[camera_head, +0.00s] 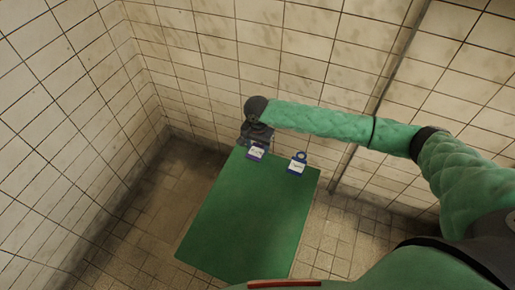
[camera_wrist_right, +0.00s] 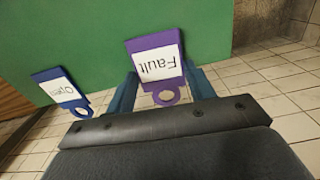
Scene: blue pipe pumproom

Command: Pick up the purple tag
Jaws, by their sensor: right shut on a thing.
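The purple tag (camera_head: 255,153) has a white label and lies at the far edge of the green surface in the head view. In the right wrist view the purple tag (camera_wrist_right: 160,64) shows the word "Fault" upside down and a ring at its near end. My right gripper (camera_head: 253,145) is shut on the purple tag. In the wrist view the blue fingers of my right gripper (camera_wrist_right: 160,78) stand on either side of the tag near its ring. I cannot tell whether the tag is clear of the surface. My left gripper is not in view.
A blue tag (camera_head: 297,165) labelled "Open" lies just to the right at the same edge; it also shows in the wrist view (camera_wrist_right: 66,91). The rest of the green surface (camera_head: 250,215) is bare. Tiled walls (camera_head: 215,60) stand close behind and left.

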